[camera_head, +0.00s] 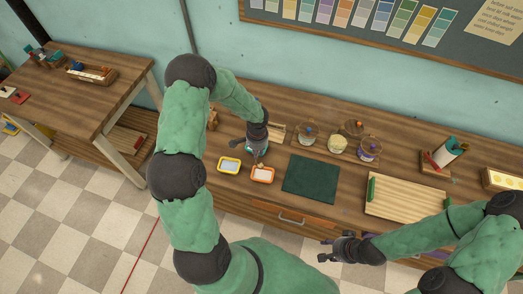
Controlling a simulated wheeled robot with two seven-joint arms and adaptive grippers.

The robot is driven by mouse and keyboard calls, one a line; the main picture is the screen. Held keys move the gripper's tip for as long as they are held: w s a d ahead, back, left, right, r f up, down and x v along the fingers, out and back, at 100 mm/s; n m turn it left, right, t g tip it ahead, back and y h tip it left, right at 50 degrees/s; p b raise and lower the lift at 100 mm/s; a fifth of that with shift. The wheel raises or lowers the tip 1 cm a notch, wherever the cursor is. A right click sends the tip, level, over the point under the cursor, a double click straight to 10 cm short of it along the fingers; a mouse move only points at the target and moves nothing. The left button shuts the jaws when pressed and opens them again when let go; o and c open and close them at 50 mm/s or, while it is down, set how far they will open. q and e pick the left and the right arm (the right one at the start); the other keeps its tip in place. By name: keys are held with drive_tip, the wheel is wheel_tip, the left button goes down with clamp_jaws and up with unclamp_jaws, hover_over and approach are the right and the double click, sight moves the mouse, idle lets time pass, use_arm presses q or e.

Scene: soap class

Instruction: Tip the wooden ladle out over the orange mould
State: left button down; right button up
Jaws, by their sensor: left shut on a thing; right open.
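The orange mould (263,175) sits on the long workbench, with pale contents inside its rim. My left gripper (258,156) is just above and behind it, pointing down. It is shut on the wooden ladle (259,163), of which only a small part shows near the mould's back edge. The rest of the ladle is hidden by the gripper, and I cannot tell its tilt. My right gripper (328,249) is open and empty, out in front of the bench's front edge.
A yellow mould (229,165) stands left of the orange one. A dark green mat (311,178) lies to the right. Several glass jars (337,145) stand behind it. A wooden board with green handles (405,199) lies further right. A second table (75,95) stands at the left.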

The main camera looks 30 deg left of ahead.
use_arm(q)
drive_tip(key=shift+a+f+b, duration=0.1)
drive_tip(key=shift+b, duration=0.2)
drive_tip(key=shift+d+b, duration=0.25)
drive_tip(key=shift+b, duration=0.3)
drive_tip(key=shift+s+d+y+b, duration=0.2)
drive_tip(key=shift+y+b, duration=0.4)
drive_tip(key=shift+b, duration=1)
drive_tip(key=shift+s+d+r+t+y+b, duration=0.15)
drive_tip(key=shift+d+y+b, duration=0.2)
drive_tip(key=shift+b, duration=0.75)
drive_tip(key=shift+w+d+r+t+y+b, duration=0.15)
drive_tip(key=shift+d+y+b, duration=0.15)
drive_tip(key=shift+b, duration=0.75)
drive_tip(key=shift+s+d+y+b, duration=0.25)
drive_tip(key=shift+d+y+b, duration=0.35)
drive_tip(key=shift+b, duration=0.8)
drive_tip(key=s+d+f+t+y+b, duration=0.2)
drive_tip(key=d+y+b, duration=0.5)
drive_tip(key=b, duration=0.9)
drive_tip(key=shift+f+t+y, duration=0.4)
drive_tip(key=shift+f+y, duration=0.2)
drive_tip(key=shift+y, duration=0.65)
drive_tip(key=shift+d+b, duration=0.15)
drive_tip(key=shift+b, duration=0.15)
